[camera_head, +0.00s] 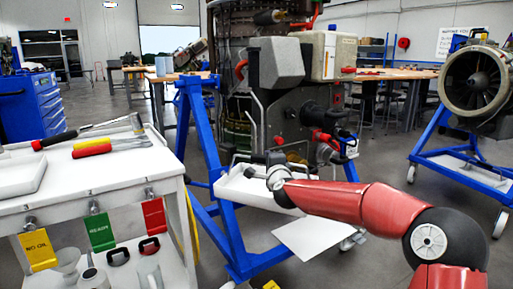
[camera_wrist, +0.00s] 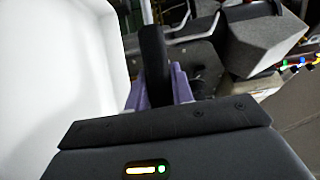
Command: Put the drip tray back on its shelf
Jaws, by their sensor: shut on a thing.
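My arm and gripper cover part of the tray. The tray looks roughly level in the head view. A flat white panel (camera_head: 310,236), low at the stand, lies below and right of the tray; I cannot tell for sure that it is the shelf.
A white cart (camera_head: 90,188) with screwdrivers, a hammer and coloured tags stands at the left. The turbine engine (camera_head: 290,110) hangs over the tray area. A second blue stand (camera_head: 465,165) with an engine is at the right. Grey floor is open between the stands.

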